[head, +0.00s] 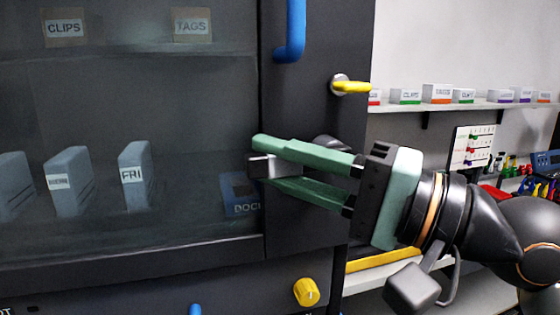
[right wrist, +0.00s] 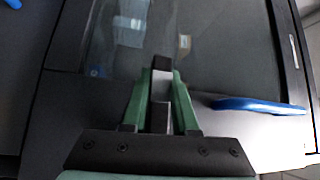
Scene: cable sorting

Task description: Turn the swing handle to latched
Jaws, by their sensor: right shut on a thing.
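My right gripper (head: 262,163) reaches in from the right at the cabinet's dark front. Its green fingers are closed around a grey bar (head: 272,168), which looks like the swing handle. The bar's squared end sticks out at the fingertips. A dark rounded part (head: 328,143) shows behind the upper finger; I cannot tell whether it is the handle's pivot. In the right wrist view the bar (right wrist: 160,88) lies between the fingers (right wrist: 161,100), its dark end beyond them. The fingers hide much of the bar, so its exact angle is unclear. My left gripper is out of view.
A blue pull handle (head: 291,30) and a yellow lever (head: 350,87) are above the gripper. A yellow knob (head: 306,292) is below it. Binders (head: 70,180) stand behind the dark glass at left. A shelf (head: 455,106) with small labelled boxes is at right.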

